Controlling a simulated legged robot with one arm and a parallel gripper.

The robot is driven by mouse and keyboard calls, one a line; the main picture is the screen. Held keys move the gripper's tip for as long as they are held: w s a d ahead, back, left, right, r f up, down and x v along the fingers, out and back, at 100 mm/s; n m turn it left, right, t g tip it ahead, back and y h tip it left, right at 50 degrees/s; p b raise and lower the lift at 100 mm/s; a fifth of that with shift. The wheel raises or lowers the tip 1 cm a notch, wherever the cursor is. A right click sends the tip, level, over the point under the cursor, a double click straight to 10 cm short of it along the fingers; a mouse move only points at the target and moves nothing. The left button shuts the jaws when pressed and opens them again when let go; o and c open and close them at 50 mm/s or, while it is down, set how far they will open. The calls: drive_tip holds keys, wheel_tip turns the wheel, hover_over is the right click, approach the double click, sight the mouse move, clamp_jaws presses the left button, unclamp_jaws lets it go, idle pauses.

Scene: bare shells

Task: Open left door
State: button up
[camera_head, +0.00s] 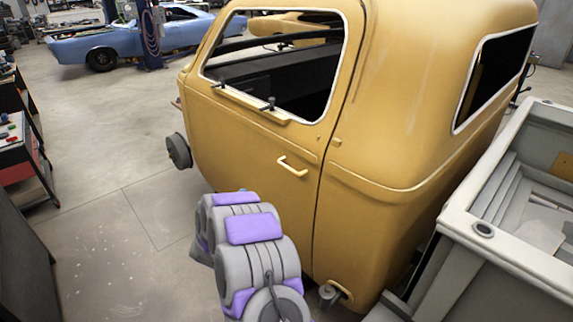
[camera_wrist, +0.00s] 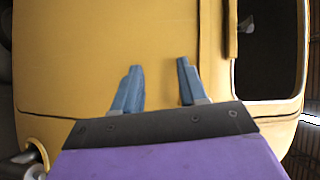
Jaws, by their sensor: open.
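The left door (camera_head: 235,125) is a yellow panel on the side of a yellow truck cab. It looks closed, its edge along the seam with the body. It fills much of the wrist view (camera_wrist: 70,60). Nothing shows between the fingertips. The handle cannot be made out in the wrist view. In the head view my own arm mostly hides the gripper.
A pale open-topped body shell (camera_head: 540,265) stands close at the right. A blue car (camera_head: 125,38) is at the back left. A tool cart (camera_head: 20,150) stands at the left edge. Bare concrete floor (camera_head: 110,240) lies left of the cab. A round dark part (camera_head: 178,151) sticks out at the cab's left.

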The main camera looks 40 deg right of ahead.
sight(287, 169)
drive_tip(key=s+d+m+g+h+p, duration=0.1)
drive_tip(key=s+d+m+g+h, duration=0.15)
drive_tip(key=s+d+h, duration=0.3)
drive_tip(key=shift+m+t, duration=0.25)
drive_tip(key=shift+m, duration=0.2)
drive_tip(key=x, duration=1.8)
drive_tip(key=shift+w+d+f+b, duration=0.1)
drive_tip(key=shift+f+b, duration=0.15)
drive_tip(key=shift+b, duration=0.15)
clamp_jaws()
drive_tip(key=shift+f, duration=0.1)
